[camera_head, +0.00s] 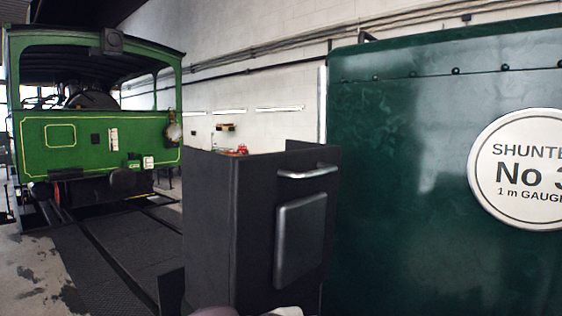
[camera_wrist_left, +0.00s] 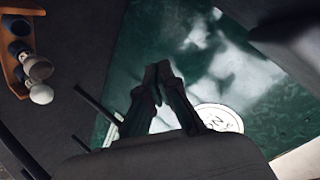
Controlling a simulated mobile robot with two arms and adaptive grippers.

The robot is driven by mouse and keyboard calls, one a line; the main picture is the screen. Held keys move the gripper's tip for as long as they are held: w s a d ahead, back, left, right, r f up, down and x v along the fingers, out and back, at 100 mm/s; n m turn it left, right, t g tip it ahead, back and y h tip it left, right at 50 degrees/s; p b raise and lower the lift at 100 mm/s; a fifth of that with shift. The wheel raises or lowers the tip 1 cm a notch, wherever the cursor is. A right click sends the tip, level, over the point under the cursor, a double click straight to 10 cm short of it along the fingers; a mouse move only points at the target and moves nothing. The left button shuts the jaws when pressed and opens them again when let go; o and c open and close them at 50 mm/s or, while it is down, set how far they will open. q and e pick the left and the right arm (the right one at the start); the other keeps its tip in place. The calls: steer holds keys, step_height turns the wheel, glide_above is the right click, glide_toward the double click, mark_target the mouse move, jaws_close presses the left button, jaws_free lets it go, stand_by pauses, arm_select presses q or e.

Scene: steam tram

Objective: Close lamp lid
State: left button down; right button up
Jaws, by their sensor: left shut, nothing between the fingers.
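In the left wrist view my left gripper (camera_wrist_left: 158,72) shows its two dark fingers with the tips together, shut and empty. Behind it lies the dark green panel with a round white plate. In the head view a small round lamp-like object (camera_head: 173,132) sits on the right edge of the green tram (camera_head: 85,145), far off. Its lid cannot be made out, nor whether it is open. A dark box (camera_head: 215,225) stands nearer, with a raised grey plate (camera_head: 301,238) and a metal handle (camera_head: 307,171) on its face. My right gripper is not in view.
The dark green panel (camera_head: 400,200) with its white plate (camera_head: 525,170) fills the right of the head view. An orange-brown rack (camera_wrist_left: 12,75) with rounded knobs is at left in the wrist view. Open floor (camera_head: 110,255) with dark tracks lies left of the box.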

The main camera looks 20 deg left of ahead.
arm_select(q)
steer(key=s+r+m+t, duration=0.3)
steer(key=s+r+m, duration=0.1)
steer(key=r, duration=1)
steer(key=m+t+y, duration=0.2)
steer(key=t+y, duration=0.1)
glide_toward(280, 161)
steer(key=s+d, duration=0.4)
steer(key=d, duration=0.1)
steer(key=w+p, duration=0.2)
steer(key=w, duration=0.1)
steer(key=w+a+p, duration=0.1)
steer(key=w+p, duration=0.1)
steer(key=w, duration=0.2)
steer(key=w+a+p, duration=0.1)
steer(key=w+p, duration=0.1)
steer(key=w, duration=0.2)
steer(key=shift+w+a+r, duration=0.2)
steer(key=shift+w, duration=0.05)
steer(key=shift+a, duration=0.35)
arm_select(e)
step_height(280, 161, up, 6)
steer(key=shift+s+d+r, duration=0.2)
arm_select(q)
steer(key=shift+w+d, duration=0.1)
steer(key=shift+d, duration=0.1)
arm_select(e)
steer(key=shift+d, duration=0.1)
